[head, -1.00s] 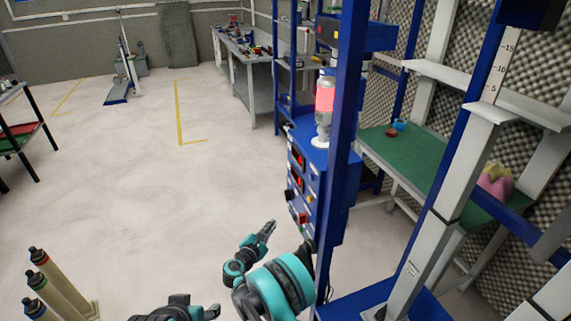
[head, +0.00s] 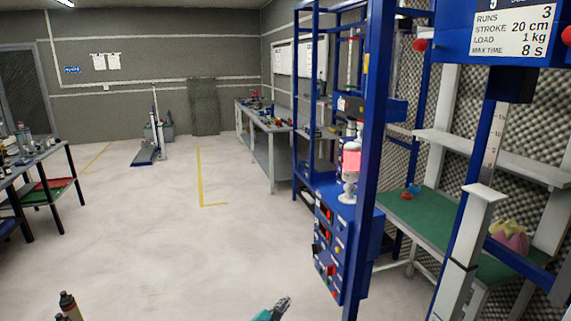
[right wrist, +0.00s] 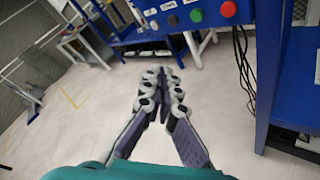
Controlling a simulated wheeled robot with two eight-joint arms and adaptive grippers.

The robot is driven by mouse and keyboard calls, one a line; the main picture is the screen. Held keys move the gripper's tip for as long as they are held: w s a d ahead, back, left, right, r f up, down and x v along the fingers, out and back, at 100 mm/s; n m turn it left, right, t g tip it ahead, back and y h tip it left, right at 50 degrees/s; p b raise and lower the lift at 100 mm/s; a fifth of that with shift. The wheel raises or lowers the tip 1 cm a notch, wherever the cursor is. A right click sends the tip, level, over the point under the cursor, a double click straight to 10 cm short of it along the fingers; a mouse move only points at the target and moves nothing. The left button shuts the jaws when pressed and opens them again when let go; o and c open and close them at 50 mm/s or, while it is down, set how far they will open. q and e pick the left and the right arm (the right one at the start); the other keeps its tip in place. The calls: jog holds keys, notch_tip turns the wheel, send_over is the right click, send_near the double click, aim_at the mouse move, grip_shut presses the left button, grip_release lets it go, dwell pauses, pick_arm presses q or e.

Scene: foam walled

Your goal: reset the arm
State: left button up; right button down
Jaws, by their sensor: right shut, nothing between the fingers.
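My right gripper (head: 281,304) shows at the bottom of the head view, low over the pale floor and left of the blue rig frame. Its teal wrist is cut off by the lower edge. In the right wrist view the same gripper (right wrist: 165,80) points away from the camera, its fingers drawn together with nothing between them. Only bare floor lies under its tips.
A blue control panel (head: 328,250) with buttons stands close to my right gripper; its buttons also show in the right wrist view (right wrist: 197,15). A blue post (head: 370,150) rises beside it. Dark cables (right wrist: 243,70) hang at right. The floor (head: 170,250) at left is open.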

jog(key=s+d+r+m+g+y, duration=0.2)
jog(key=s+d+r+m+g, duration=0.3)
jog(key=s+d+r+m, duration=0.8)
jog(key=s+d+m+g+y, duration=0.1)
jog(key=s+m, duration=0.3)
jog(key=s, duration=0.9)
jog(key=s+d+r+m+y, duration=0.1)
jog(key=s+d+m+y, duration=0.3)
jog(key=s, duration=0.8)
jog(key=shift+s+m+g, duration=0.35)
jog(key=shift+m+g, duration=0.05)
jog(key=shift+m, duration=0.3)
jog(key=shift+d, duration=0.1)
